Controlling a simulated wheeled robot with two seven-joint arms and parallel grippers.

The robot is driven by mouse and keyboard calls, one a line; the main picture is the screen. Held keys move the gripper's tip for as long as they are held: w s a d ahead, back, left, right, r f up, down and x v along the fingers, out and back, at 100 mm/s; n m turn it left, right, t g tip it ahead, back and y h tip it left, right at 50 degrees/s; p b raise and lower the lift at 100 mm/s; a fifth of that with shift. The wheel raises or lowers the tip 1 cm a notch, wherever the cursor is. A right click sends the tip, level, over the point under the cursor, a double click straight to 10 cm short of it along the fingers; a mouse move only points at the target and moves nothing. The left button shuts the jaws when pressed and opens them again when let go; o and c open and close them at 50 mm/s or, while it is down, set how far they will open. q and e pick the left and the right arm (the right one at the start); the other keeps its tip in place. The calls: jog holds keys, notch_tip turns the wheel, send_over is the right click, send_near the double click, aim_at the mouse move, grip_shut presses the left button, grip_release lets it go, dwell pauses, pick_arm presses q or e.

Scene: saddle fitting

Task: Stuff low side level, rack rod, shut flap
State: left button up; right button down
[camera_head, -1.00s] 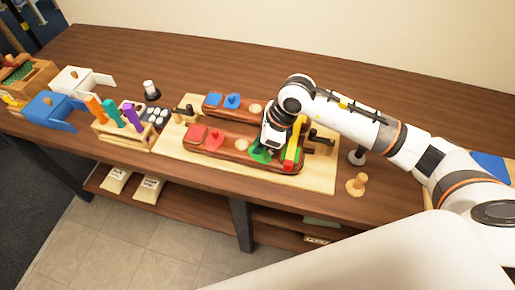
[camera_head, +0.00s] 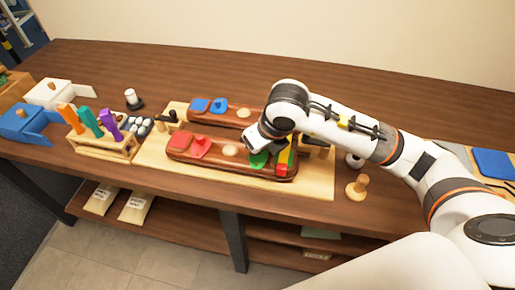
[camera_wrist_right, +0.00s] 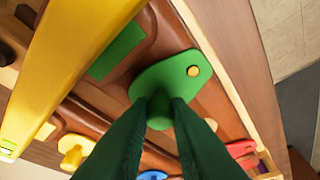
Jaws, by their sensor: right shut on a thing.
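My right gripper (camera_wrist_right: 160,112) is shut on the upright knob of the green flap (camera_wrist_right: 165,78) in the wrist view. The flap has an orange pin near one corner. A green patch (camera_wrist_right: 117,52) shows uncovered in the wood beside it. In the head view the green flap (camera_head: 259,160) lies near the right end of the front red-brown block (camera_head: 222,162), and my right wrist hides part of it. A yellow bar (camera_wrist_right: 65,55) crosses beside the gripper. In the head view this bar (camera_head: 291,150) lies across the block's right end. My left gripper is not in view.
A red flap (camera_head: 200,147) and a pale disc (camera_head: 231,150) sit on the front block. A second block (camera_head: 215,112) with a blue flap stands behind. A rack (camera_head: 105,145) with orange, teal and purple handles stands left. A wooden peg (camera_head: 357,187) stands right.

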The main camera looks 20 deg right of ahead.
jog(key=shift+s+d+m, duration=0.1)
jog(key=shift+m, duration=0.5)
jog(key=c, duration=1.4)
grip_release()
jog(key=shift+o, duration=0.2)
jog(key=a+b+v, duration=0.1)
jog(key=v, duration=1.1)
jog(key=shift+d, duration=0.35)
jog(key=shift+s, duration=0.1)
